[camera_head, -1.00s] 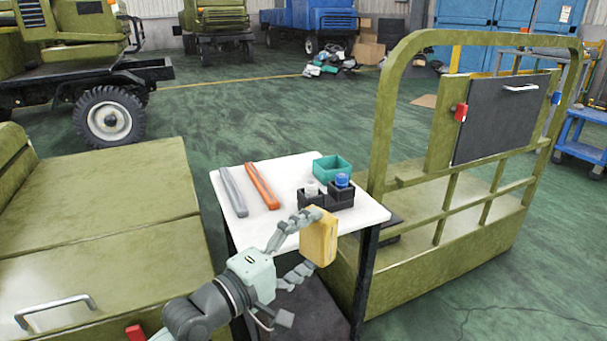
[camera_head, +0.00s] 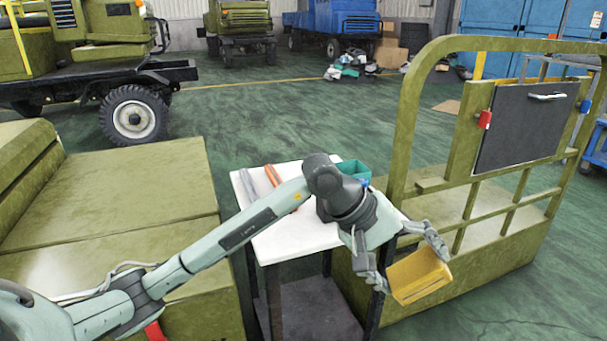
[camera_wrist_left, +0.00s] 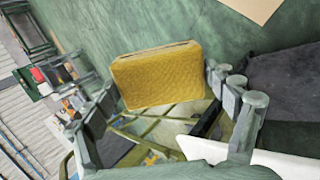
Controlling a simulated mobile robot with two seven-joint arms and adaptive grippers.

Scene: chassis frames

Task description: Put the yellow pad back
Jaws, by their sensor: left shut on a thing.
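The yellow pad (camera_head: 418,276) is a thick yellow block. My left gripper (camera_head: 408,262) is shut on it and holds it in the air, tilted, beyond the right side of the small white table. In the left wrist view the pad (camera_wrist_left: 158,76) sits between the two fingers of the gripper (camera_wrist_left: 170,100), its broad textured face towards the camera. My left arm passes over the table and hides part of its top. My right gripper is not in view.
The white-topped table (camera_head: 290,243) holds a grey bar (camera_head: 250,186), an orange bar and a teal bin (camera_head: 352,168). An olive chassis frame (camera_head: 500,270) with rails and a dark panel (camera_head: 526,125) stands right. An olive bench-like body (camera_head: 130,200) stands left.

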